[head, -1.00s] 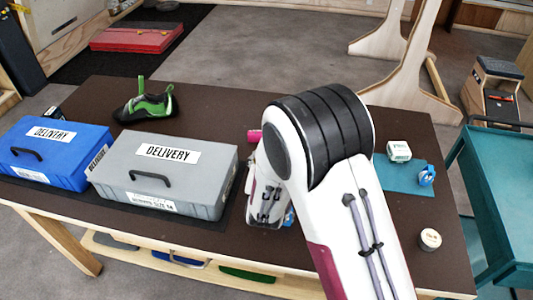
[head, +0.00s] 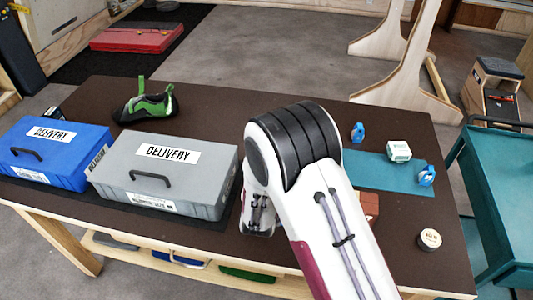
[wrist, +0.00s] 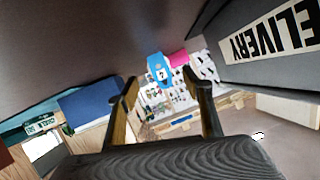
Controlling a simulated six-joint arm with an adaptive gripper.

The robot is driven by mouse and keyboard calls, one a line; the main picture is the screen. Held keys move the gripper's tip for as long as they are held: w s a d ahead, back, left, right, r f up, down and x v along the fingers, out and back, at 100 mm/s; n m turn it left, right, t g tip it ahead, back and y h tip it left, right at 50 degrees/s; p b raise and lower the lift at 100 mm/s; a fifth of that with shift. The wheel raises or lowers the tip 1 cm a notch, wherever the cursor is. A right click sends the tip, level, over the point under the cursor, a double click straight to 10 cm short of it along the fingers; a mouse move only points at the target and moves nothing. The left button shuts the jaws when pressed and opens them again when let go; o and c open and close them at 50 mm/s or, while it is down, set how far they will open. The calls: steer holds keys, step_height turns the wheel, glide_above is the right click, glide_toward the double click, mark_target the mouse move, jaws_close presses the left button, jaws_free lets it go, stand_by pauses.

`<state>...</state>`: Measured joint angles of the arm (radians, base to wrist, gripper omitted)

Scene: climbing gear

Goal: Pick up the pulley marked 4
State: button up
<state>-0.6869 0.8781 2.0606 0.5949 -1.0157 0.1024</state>
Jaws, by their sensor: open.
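A blue pulley (head: 358,132) stands at the back edge of the teal mat in the head view. Another blue pulley (head: 426,176) stands at the mat's right end. No number is readable on either there. In the wrist view a blue pulley (wrist: 158,68) with a white label shows beyond my gripper, between and above the fingertips. Its mark is too small to read surely. My gripper (wrist: 162,87) is open, with nothing between its fingers. In the head view my arm hides the gripper and part of the table.
A grey delivery box (head: 160,180) and a blue delivery box (head: 52,150) stand on the left. A green and black climbing shoe (head: 146,104) is behind them. A white box (head: 399,151), a tape roll (head: 429,240) and the teal mat (head: 375,175) are on the right.

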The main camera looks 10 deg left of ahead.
steer(key=shift+w+f, duration=0.2)
steer(key=shift+w, duration=0.3)
steer(key=shift+w, duration=0.1)
steer(key=shift+x, duration=2.5)
steer(key=shift+d, duration=0.1)
steer(key=c, duration=1.2)
